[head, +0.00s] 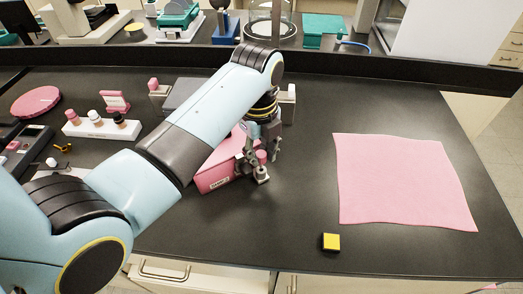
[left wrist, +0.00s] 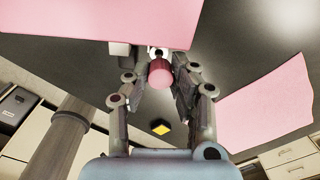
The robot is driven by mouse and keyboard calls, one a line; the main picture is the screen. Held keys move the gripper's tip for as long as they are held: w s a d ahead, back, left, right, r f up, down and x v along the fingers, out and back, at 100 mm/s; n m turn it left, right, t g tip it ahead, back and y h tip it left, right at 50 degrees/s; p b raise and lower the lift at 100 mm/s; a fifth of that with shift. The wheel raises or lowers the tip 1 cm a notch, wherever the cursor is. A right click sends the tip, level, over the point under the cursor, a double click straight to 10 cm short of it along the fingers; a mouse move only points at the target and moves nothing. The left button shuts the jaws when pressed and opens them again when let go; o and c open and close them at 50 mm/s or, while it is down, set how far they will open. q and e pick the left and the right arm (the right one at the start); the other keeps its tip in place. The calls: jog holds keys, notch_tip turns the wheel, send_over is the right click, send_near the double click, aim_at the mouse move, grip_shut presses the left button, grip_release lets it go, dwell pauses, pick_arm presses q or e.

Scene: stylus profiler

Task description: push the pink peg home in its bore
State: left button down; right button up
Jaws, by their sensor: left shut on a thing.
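The pink peg (left wrist: 160,76) sits between the two fingers of my left gripper (left wrist: 162,66) in the left wrist view, its round end towards the camera. In the head view the peg shows as a small pink piece (head: 261,157) between the fingers. My left gripper (head: 259,160) is shut on it, close against the right end of the pink box (head: 214,175), which has a label on its front. The box also fills the top of the left wrist view (left wrist: 110,18). The bore is not clearly seen; the fingers and peg cover that area. My right gripper is out of view.
A pink mat (head: 400,180) lies flat on the right of the black bench. A yellow block (head: 331,242) lies near the front edge. A white rack (head: 100,126) with several bottles stands at the left. The bench between box and mat is clear.

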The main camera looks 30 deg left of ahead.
aim_at(260, 156)
pick_arm(q)
jog(key=shift+f, duration=0.2)
dwell(0.5)
jog(key=shift+f+b, duration=0.3)
jog(key=shift+f, duration=0.6)
jog(key=shift+s, duration=0.1)
jog(key=shift+s+f, duration=0.15)
jog(key=shift+f, duration=0.3)
dwell(0.6)
jog(key=shift+w+a+r, duration=0.1)
jog(key=shift+w+r, duration=0.1)
jog(key=shift+r, duration=0.45)
jog(key=shift+r+p, duration=0.3)
jog(key=shift+r, duration=0.55)
